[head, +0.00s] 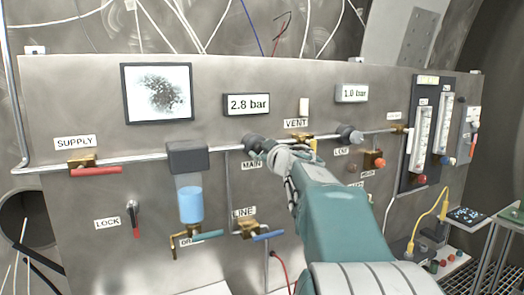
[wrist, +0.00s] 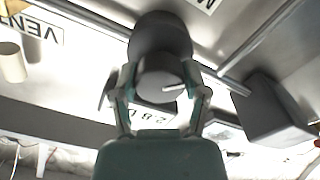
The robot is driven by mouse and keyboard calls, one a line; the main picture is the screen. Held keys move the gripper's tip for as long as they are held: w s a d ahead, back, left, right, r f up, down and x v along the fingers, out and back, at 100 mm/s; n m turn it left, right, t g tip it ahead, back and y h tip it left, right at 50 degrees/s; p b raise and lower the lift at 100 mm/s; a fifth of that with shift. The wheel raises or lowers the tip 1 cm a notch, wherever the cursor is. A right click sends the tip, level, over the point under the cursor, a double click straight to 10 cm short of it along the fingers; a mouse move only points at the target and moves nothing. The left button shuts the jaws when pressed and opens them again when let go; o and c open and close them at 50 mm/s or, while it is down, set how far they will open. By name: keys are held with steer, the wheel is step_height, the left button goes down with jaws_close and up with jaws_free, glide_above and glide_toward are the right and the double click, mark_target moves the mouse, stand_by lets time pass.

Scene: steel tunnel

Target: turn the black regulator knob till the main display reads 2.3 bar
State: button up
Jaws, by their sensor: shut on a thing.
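The black regulator knob (wrist: 160,76) sits between my gripper's fingers in the wrist view, with a white pointer mark on its face. My gripper (wrist: 160,92) is shut on the knob, one finger on each side. In the head view my gripper (head: 272,152) reaches the regulator (head: 252,143) on the pipe above the MAIN label (head: 251,165) and hides most of the knob. The main display (head: 246,104) above it reads 2.8 bar.
A second display (head: 352,93) reads 1.0 bar, above another grey knob (head: 349,134). The VENT valve (head: 300,138) lies just right of my gripper. A filter with a blue bowl (head: 190,203) hangs to the left. The red-handled SUPPLY valve (head: 95,170) is further left.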

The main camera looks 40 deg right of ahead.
steer(key=n, duration=0.5)
steer(key=shift+f, duration=0.1)
steer(key=shift+n, duration=2.1)
steer(key=shift+f, duration=0.1)
steer(key=o, duration=1.1)
steer(key=shift+w, duration=0.1)
steer(key=shift+o, duration=0.2)
